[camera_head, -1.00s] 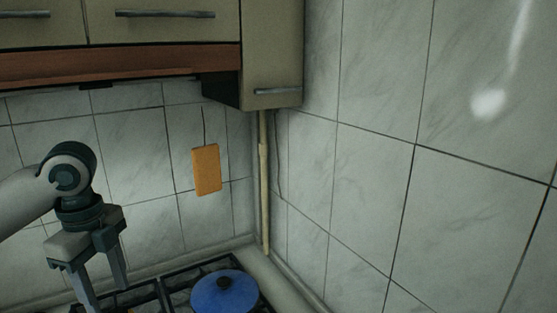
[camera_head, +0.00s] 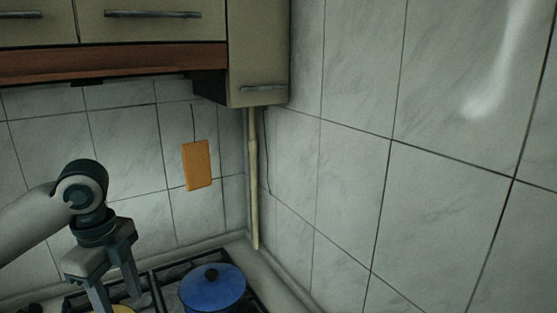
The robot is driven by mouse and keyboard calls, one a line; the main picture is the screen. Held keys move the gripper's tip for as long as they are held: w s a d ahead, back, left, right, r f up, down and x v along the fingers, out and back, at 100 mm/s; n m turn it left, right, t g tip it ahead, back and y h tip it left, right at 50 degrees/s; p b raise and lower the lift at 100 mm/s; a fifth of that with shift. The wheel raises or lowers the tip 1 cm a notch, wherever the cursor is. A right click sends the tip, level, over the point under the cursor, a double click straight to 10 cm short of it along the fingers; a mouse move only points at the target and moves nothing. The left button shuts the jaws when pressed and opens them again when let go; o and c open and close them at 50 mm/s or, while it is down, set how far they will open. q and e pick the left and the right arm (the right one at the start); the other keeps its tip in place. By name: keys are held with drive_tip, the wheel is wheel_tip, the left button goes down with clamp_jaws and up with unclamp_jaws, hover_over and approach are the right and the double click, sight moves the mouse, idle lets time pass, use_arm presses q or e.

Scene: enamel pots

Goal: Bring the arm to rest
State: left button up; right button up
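My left gripper (camera_head: 122,300) hangs from my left arm at the lower left, pointing down. Its two fingers are spread apart, with nothing visible between the parts that show; the tips reach close to the bottom edge of the view. Behind and below the fingers a yellow-orange thing (camera_head: 122,309) shows in part at the bottom edge. A blue enamel pot with a lid and dark knob (camera_head: 213,287) stands on the stove to the right of the gripper, apart from it. My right gripper is not in view.
The black stove grate (camera_head: 165,272) lies under the pot. An orange board (camera_head: 197,165) hangs on the tiled back wall. A pale pipe (camera_head: 253,190) runs down the corner. Cabinets (camera_head: 150,30) hang above. The tiled right wall (camera_head: 440,200) is bare.

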use_arm(q)
drive_tip(key=s+d+f+n+t+h, duration=0.1)
drive_tip(key=s+d+f+n, duration=0.3)
drive_tip(key=f, duration=0.5)
drive_tip(key=s+d+f+n+t+h, duration=0.1)
drive_tip(key=d+f+n+h, duration=0.1)
drive_tip(key=d+f, duration=0.6)
drive_tip(key=s+d+f+n+t+h, duration=0.1)
drive_tip(key=s+d+f+n, duration=0.2)
drive_tip(key=f, duration=0.6)
drive_tip(key=s+a+f+n+y, duration=0.2)
drive_tip(key=s+a+f+n, duration=0.25)
drive_tip(key=s, duration=0.45)
drive_tip(key=s+a+f+n+y, duration=0.25)
drive_tip(key=s+f+n, duration=0.25)
drive_tip(key=s, duration=0.3)
wheel_tip(320, 180, down, 33)
drive_tip(key=s+g+b, duration=0.1)
drive_tip(key=s+b, duration=0.1)
drive_tip(key=b, duration=0.2)
drive_tip(key=s+a+f+g+b, duration=0.1)
drive_tip(key=s+a+f, duration=0.3)
drive_tip(key=s+f, duration=1.4)
drive_tip(key=shift+f+m+b, duration=0.45)
drive_tip(key=shift+f+b, duration=0.45)
drive_tip(key=shift+f, duration=0.05)
